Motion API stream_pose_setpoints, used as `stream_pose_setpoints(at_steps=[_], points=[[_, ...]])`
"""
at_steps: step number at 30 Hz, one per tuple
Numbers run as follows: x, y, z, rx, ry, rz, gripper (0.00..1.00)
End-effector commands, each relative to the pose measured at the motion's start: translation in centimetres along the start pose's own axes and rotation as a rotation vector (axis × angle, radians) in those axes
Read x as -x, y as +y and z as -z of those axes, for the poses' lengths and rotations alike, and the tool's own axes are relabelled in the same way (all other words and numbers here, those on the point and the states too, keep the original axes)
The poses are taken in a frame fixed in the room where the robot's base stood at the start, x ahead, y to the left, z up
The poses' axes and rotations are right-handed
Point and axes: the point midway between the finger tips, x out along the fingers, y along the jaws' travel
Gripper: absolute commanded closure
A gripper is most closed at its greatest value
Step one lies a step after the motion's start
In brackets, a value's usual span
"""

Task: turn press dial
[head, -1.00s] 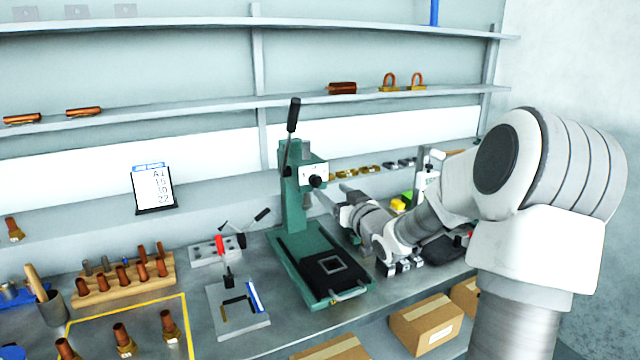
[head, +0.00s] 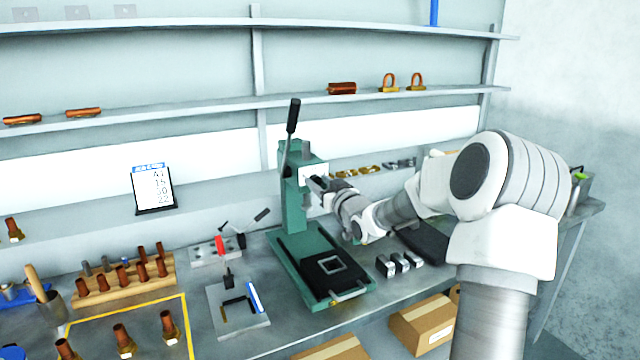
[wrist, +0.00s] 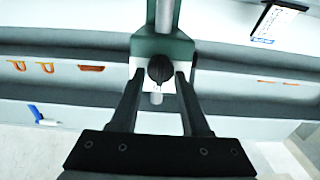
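The green press (head: 292,215) stands on the bench with its black lever (head: 292,120) up. Its black round dial (wrist: 159,68) sits on the light front plate of the press head (wrist: 178,48), centred in the wrist view. My gripper (wrist: 159,74) is open, with one finger on each side of the dial and a visible gap to it on both sides. In the head view my gripper (head: 318,184) is at the front of the press head and mostly hides the dial.
A card with figures (head: 154,188) stands at the back wall. A small fixture with a blue bar (head: 238,305) and a wooden rack of copper parts (head: 125,280) are left of the press. Grey blocks (head: 400,264) lie to its right.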

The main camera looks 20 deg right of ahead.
Motion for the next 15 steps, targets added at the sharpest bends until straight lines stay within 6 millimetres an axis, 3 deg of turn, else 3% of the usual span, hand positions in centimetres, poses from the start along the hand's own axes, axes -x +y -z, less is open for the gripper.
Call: stream_pose_setpoints(at_steps=[1,7,15], points=[[0.01,0.0,0.0,0.0,0.0,0.0,0.64],[0.02,0.0,0.0,0.0,0.0,0.0,1.0],[0.03,0.01,0.03,-0.011,0.0,0.0,1.0]])
